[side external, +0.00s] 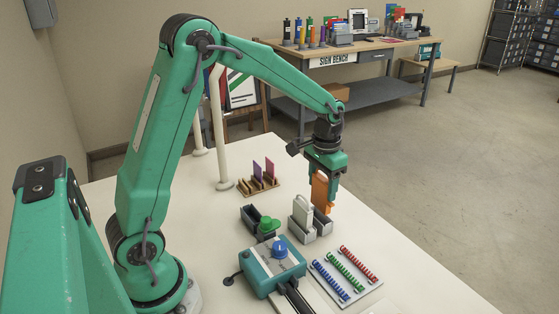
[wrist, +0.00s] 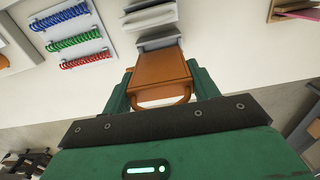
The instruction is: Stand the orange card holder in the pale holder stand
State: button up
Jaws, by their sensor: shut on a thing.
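My gripper (side external: 326,176) is shut on the orange card holder (side external: 320,192), which hangs upright below it. The orange card holder also shows in the wrist view (wrist: 160,72), between the green fingers, with its loop end toward my gripper. The pale holder stand (side external: 308,233) is on the white table just below, with a white holder (side external: 302,209) standing in its left part. The orange holder's lower end is at the stand's right part. I cannot tell if it is inside the slot or just above it. The stand also shows in the wrist view (wrist: 160,43), partly hidden by the orange holder.
A dark tray (side external: 249,217) with a green object (side external: 268,225) is left of the stand. A teal device with a blue knob (side external: 280,250) stands in front. A board of coloured coils (side external: 345,273) lies front right. A wooden rack (side external: 260,188) is behind.

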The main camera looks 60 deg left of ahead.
aim_at(321, 199)
jog(key=shift+f, duration=2.45)
jog(key=shift+f, duration=0.1)
jog(key=o, duration=1.1)
jog(key=shift+c, duration=0.2)
jog(key=shift+r, duration=4)
